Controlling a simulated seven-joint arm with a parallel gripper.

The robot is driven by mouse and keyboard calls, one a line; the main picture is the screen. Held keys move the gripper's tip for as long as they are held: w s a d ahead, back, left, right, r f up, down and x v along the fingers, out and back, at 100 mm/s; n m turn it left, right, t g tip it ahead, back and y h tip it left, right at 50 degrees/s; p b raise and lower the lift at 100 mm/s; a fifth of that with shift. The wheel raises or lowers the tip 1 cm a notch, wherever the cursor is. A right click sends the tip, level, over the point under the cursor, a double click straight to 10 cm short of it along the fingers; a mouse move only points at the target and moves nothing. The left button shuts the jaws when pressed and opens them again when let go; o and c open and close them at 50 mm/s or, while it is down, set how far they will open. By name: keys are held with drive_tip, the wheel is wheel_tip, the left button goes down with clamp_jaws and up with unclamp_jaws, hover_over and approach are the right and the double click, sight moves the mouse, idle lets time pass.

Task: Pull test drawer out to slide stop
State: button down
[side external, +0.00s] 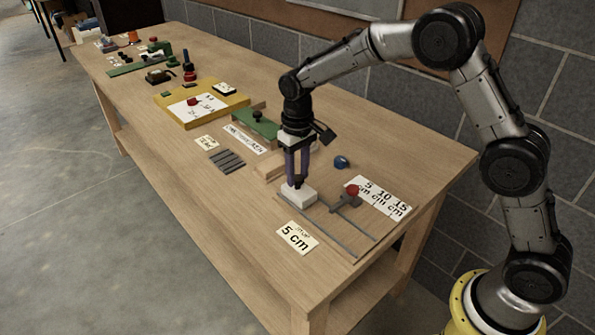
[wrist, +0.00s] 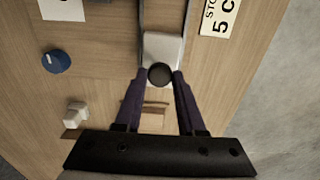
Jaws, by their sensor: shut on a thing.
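My gripper (side external: 297,184) points down at the drawer. In the wrist view its purple fingers (wrist: 160,76) close on both sides of the knob.
A red knob (side external: 352,191) on a grey piece and a 5, 10, 15 cm card (side external: 378,198) lie right of the drawer. A blue dial (side external: 341,161) and a wooden block (side external: 269,166) are behind it. The bench between the rails looks clear.

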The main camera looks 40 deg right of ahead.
drive_tip(key=shift+s+r, duration=0.1)
drive_tip(key=shift+s, duration=2.5)
drive_tip(key=c, duration=0.5)
unclamp_jaws()
wheel_tip(320, 180, up, 14)
